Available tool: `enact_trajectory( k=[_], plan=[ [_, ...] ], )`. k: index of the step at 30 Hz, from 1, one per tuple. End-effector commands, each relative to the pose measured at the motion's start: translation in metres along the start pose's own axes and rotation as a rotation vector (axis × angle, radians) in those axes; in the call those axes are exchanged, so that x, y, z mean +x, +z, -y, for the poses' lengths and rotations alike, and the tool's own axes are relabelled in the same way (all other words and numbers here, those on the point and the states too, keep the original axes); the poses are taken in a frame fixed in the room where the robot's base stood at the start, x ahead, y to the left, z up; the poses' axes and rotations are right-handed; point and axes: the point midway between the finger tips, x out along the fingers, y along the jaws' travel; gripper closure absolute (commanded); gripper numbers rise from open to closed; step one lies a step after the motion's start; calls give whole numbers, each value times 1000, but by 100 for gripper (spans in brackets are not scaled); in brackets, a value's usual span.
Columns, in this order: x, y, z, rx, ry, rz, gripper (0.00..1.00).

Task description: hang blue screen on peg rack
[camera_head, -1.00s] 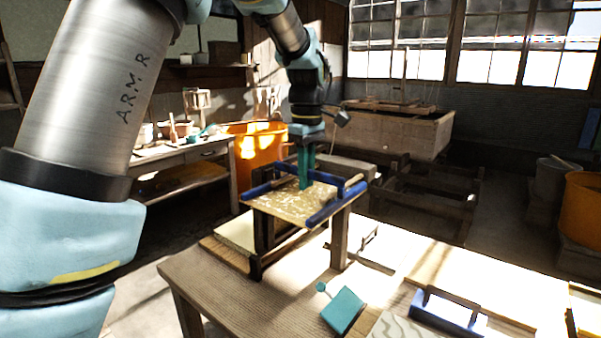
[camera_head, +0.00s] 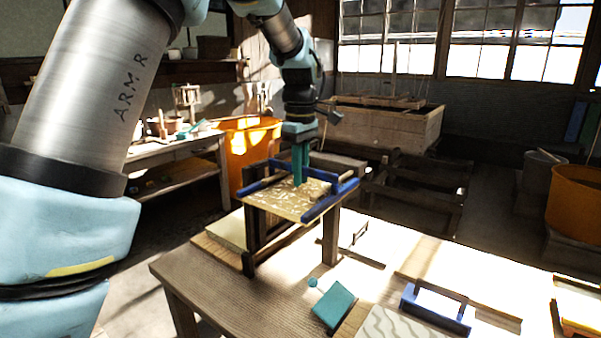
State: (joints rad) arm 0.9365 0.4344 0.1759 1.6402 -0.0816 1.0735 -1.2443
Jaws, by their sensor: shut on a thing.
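The blue screen (camera_head: 284,203) has blue side rails and a tan patterned face. It lies roughly level at the top of a dark wooden stand (camera_head: 330,240), which looks like the peg rack. Its pegs cannot be made out, and whether the screen rests on the stand or is held just over it is unclear. The exact grip point is hidden.
The stand is on a pale wooden table (camera_head: 215,285). A teal block (camera_head: 333,305), a patterned panel (camera_head: 390,328) and a blue-framed piece (camera_head: 437,307) lie to the front right. Behind are an orange tub (camera_head: 255,150) and a side bench (camera_head: 170,148).

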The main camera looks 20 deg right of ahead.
Motion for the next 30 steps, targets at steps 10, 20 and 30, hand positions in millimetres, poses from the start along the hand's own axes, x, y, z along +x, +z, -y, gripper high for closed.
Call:
enact_trajectory(
  k=[10, 20, 30],
  plan=[
    [6, 0, 0, 0, 0, 0, 100],
    [10, 0, 0, 0, 0, 0, 100],
    [11, 0, 0, 0, 0, 0, 56]
  ],
)
